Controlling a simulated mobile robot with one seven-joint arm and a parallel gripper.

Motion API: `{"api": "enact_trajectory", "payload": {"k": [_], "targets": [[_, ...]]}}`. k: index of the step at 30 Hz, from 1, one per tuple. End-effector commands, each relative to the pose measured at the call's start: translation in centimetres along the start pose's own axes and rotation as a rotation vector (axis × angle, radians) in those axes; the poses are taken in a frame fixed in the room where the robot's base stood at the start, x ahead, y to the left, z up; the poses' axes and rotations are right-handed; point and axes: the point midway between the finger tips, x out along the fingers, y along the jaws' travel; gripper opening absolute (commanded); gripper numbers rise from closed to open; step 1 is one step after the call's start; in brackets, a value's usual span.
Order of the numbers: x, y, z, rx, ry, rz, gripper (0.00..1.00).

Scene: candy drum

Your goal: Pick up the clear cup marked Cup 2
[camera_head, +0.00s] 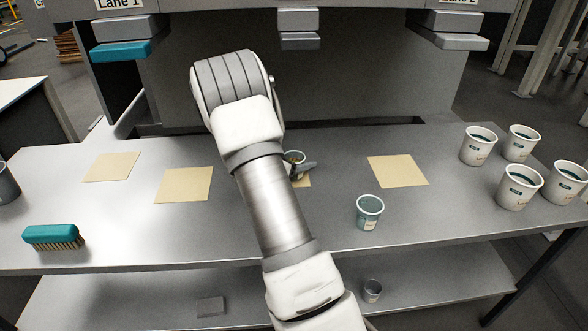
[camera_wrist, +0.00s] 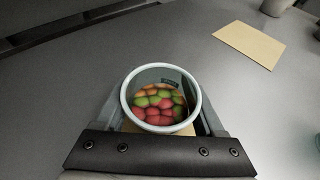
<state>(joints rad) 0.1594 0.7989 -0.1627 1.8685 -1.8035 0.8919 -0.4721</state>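A round cup (camera_wrist: 127,98) with a pale rim stands between the two fingers of my gripper (camera_wrist: 160,112) in the wrist view. It holds red, green and orange candies, and a tan patch shows below it. In the head view this cup (camera_head: 294,156) is partly hidden by my arm and gripper (camera_head: 301,168). The fingers flank it closely; whether they press on it I cannot tell. Another translucent cup (camera_head: 369,213) with a small label stands upright on the bench to the right, apart from my gripper. I cannot read the number on either cup.
The grey bench (camera_head: 330,225) carries tan mats at left (camera_head: 184,185) and right (camera_head: 397,171). White cups (camera_head: 520,185) cluster at the right end. A teal brush (camera_head: 53,236) lies at left. Dispenser lanes (camera_head: 299,40) overhang the back. A small cup (camera_head: 372,290) sits on the lower shelf.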

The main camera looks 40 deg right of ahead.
Motion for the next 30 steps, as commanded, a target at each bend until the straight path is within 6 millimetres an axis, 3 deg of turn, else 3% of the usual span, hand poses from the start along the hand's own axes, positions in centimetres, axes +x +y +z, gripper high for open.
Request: {"api": "enact_trajectory", "payload": {"k": [1, 9, 10, 11, 20, 28, 30], "targets": [[0.0, 0.0, 0.0, 0.000, 0.000, 0.000, 0.59], [0.0, 0.0, 0.0, 0.000, 0.000, 0.000, 0.11], [0.0, 0.0, 0.0, 0.000, 0.000, 0.000, 0.11], [0.0, 0.0, 0.0, 0.000, 0.000, 0.000, 0.01], [-0.3, 0.0, 0.6, 0.000, -0.001, 0.001, 0.01], [-1.9, 0.1, 4.4, 0.004, -0.002, 0.002, 0.01], [-2.0, -1.5, 4.8, 0.000, -0.001, -0.002, 0.01]]}}
